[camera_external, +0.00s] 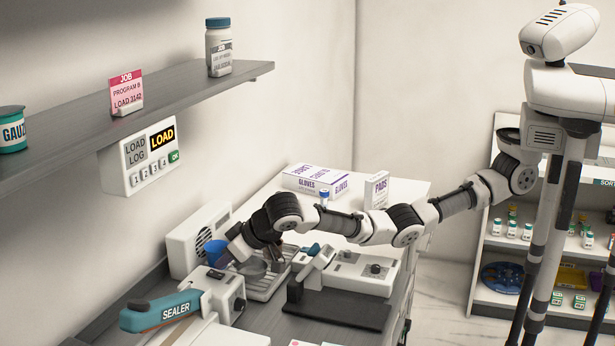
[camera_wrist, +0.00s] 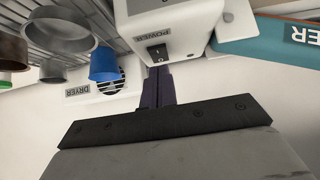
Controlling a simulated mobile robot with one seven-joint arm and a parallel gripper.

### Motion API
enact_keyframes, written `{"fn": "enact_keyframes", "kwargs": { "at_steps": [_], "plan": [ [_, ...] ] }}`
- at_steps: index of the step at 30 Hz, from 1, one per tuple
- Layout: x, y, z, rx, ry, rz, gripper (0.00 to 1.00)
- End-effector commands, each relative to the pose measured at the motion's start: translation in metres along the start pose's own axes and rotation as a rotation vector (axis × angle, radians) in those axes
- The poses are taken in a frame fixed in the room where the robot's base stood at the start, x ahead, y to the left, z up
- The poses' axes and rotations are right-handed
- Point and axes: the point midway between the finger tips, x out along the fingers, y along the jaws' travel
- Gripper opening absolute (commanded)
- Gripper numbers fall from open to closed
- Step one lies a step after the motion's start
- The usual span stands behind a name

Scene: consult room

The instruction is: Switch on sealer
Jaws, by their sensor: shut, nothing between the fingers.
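The sealer (camera_external: 172,310) stands on the counter at the lower left, with a teal arm and a white body. In the wrist view its white body (camera_wrist: 195,28) shows at the top, with a black rocker switch (camera_wrist: 157,53) and a POWER label; I cannot tell the switch's position. The teal arm (camera_wrist: 262,38) shows at the upper right. My gripper (camera_wrist: 159,74) is shut and empty, its fingertips just below the switch in the picture; whether they touch it is unclear. In the external view my gripper (camera_external: 222,262) is beside the sealer's back end, its fingertips partly hidden.
A blue cup (camera_external: 215,251) stands close to my gripper; it also shows in the wrist view (camera_wrist: 104,65). The dryer (camera_external: 190,240) is behind it, with a metal rack (camera_external: 262,288) and bowl nearby. Another white device (camera_external: 350,275) stands right. A shelf (camera_external: 75,125) hangs above.

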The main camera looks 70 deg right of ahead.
Motion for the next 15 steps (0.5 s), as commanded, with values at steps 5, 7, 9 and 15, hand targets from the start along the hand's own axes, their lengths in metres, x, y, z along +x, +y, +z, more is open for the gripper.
{"fn": "enact_keyframes", "kwargs": {
  "at_steps": [5,7,9,15],
  "plan": [
    [0.0,0.0,0.0,0.0,0.0,0.0,0.0],
    [0.0,0.0,0.0,0.0,0.0,0.0,0.0],
    [-0.003,0.0,-0.002,0.0,0.0,0.0,0.0],
    [-0.023,0.0,-0.019,0.002,0.001,-0.002,0.0]
  ]
}}
